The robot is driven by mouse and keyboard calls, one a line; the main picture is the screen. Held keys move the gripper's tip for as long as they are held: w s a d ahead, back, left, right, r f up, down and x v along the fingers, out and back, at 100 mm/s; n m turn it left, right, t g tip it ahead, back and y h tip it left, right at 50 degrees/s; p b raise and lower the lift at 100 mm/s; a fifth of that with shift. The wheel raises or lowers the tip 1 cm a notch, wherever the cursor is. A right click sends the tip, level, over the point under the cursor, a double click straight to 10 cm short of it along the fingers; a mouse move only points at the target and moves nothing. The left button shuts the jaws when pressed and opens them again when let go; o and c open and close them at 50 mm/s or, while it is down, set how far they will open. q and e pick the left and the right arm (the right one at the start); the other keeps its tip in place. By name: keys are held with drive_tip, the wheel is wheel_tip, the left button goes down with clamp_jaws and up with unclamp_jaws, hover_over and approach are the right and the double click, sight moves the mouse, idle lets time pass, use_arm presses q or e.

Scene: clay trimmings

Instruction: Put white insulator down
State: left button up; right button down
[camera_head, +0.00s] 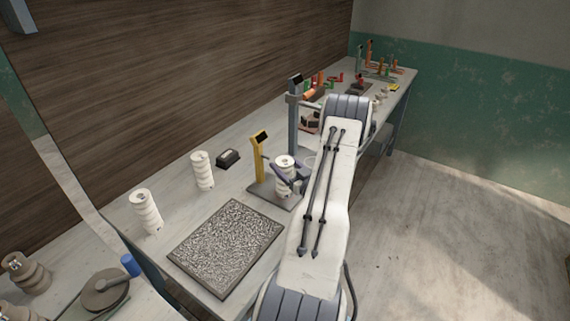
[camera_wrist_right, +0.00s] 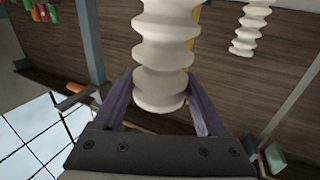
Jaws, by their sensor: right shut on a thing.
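A ribbed white insulator (camera_head: 284,163) is upright between the purple fingers of my right gripper (camera_head: 287,180). In the right wrist view the same insulator (camera_wrist_right: 163,50) stands between the two fingers of my right gripper (camera_wrist_right: 160,108), its rounded end low between them. In the head view it is over the dark base plate (camera_head: 260,196) of a stand with a yellow post (camera_head: 258,165); I cannot tell whether it touches the plate. Two more white insulators, one (camera_head: 203,171) and another nearer (camera_head: 146,212), stand upright on the bench to the left. My left gripper is out of view.
A speckled grey tray (camera_head: 174,254) lies at the bench's front edge. A small black box (camera_head: 228,158) sits near the back wall. A grey post (camera_head: 294,125) stands beyond the yellow one. Bare bench lies between the insulators and the tray. Brown insulators (camera_head: 27,275) show at lower left.

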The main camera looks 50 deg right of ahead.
drive_tip(key=shift+f, duration=0.15)
drive_tip(key=shift+c, duration=0.6)
unclamp_jaws()
drive_tip(key=shift+o, duration=0.6)
drive_tip(key=shift+r, duration=0.2)
drive_tip(key=b+v, duration=0.4)
drive_tip(key=v, duration=0.8)
